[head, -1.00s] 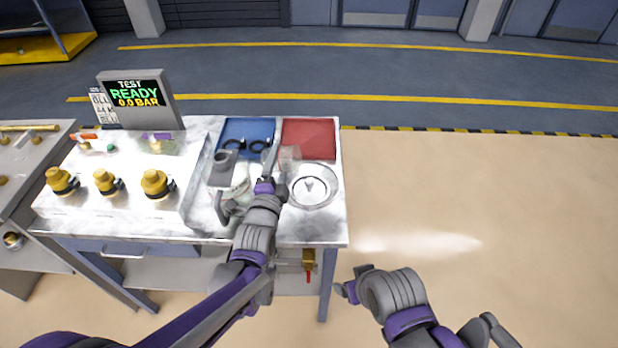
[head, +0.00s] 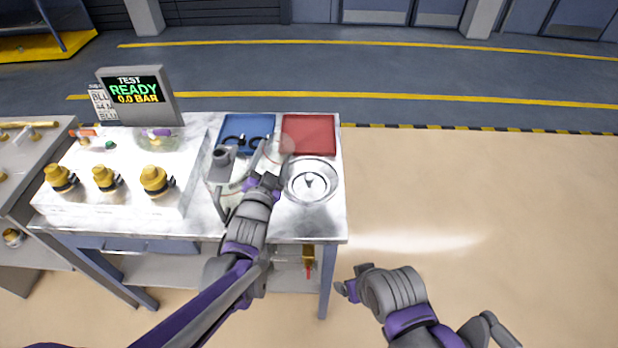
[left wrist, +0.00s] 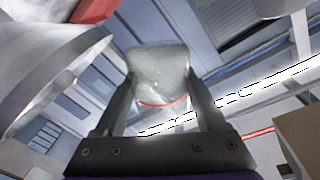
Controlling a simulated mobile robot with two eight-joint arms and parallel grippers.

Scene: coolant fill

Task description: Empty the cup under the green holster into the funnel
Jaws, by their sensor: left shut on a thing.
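My left gripper (head: 272,163) is shut on a clear cup (head: 287,146). In the left wrist view the cup (left wrist: 160,75) sits between both fingers, cloudy, with a thin red line around it. I cannot tell how much is in it. In the head view the cup is faint, above the worktop behind a round, shiny metal funnel-like dish (head: 311,184). It is apart from the dish. My right gripper (head: 350,284) is low, right of the bench, and I cannot tell its jaws. A small green part (head: 111,145) shows on the white panel; I cannot tell if it is the holster.
A blue tray (head: 235,124) with black rings and a red tray (head: 308,135) lie at the back. A grey fixture (head: 221,157) stands left of my left gripper. A white panel with yellow knobs (head: 154,180) and a display reading READY (head: 135,92) are at left. Open floor lies right.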

